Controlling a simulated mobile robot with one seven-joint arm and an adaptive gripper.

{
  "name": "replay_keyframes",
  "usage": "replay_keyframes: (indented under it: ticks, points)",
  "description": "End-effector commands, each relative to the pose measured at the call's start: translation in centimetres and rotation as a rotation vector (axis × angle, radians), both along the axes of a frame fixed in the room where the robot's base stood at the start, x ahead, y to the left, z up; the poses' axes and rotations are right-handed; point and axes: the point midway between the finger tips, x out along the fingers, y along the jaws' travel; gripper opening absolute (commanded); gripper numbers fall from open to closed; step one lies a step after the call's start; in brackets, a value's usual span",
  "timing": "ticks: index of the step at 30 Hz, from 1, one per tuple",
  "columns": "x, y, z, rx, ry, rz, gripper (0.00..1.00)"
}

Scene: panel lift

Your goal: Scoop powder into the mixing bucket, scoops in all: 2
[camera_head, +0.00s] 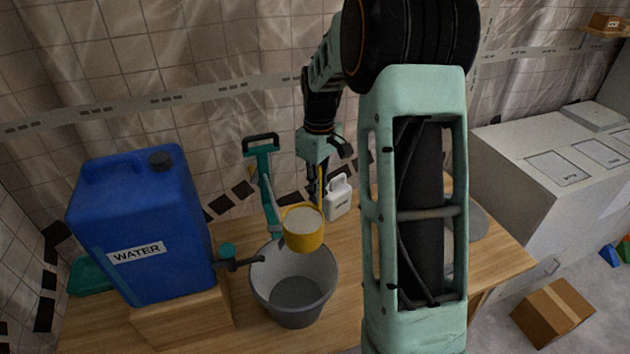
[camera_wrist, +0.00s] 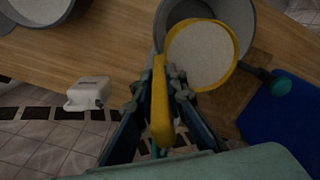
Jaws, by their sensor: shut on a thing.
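My gripper (camera_wrist: 158,100) is shut on the yellow handle of a scoop (camera_head: 304,229). The scoop is full of pale powder, and its cup is level. It hangs above the back rim of the grey mixing bucket (camera_head: 263,287), which stands on the wooden bench. In the wrist view the scoop's cup (camera_wrist: 200,54) covers much of the bucket (camera_wrist: 172,18). The bucket's inside floor looks grey in the head view; I cannot tell whether powder lies there. A second grey vessel with pale powder (camera_wrist: 40,8) shows at the upper left of the wrist view.
A blue water container (camera_head: 140,225) stands on a wooden block (camera_head: 182,318) left of the bucket, its tap (camera_head: 240,264) reaching toward the rim. A teal-handled tool (camera_head: 264,175) stands behind the bucket. A white jug (camera_head: 338,198) stands behind on the right.

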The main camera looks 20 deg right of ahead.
Motion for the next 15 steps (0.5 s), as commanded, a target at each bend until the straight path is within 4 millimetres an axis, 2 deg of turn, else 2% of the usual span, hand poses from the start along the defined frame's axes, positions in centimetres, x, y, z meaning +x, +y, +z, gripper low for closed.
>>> replay_keyframes:
  ticks: [15]
  points:
    - [-1.3, 2.0, 0.5, -0.238, -0.171, 0.009, 0.0]
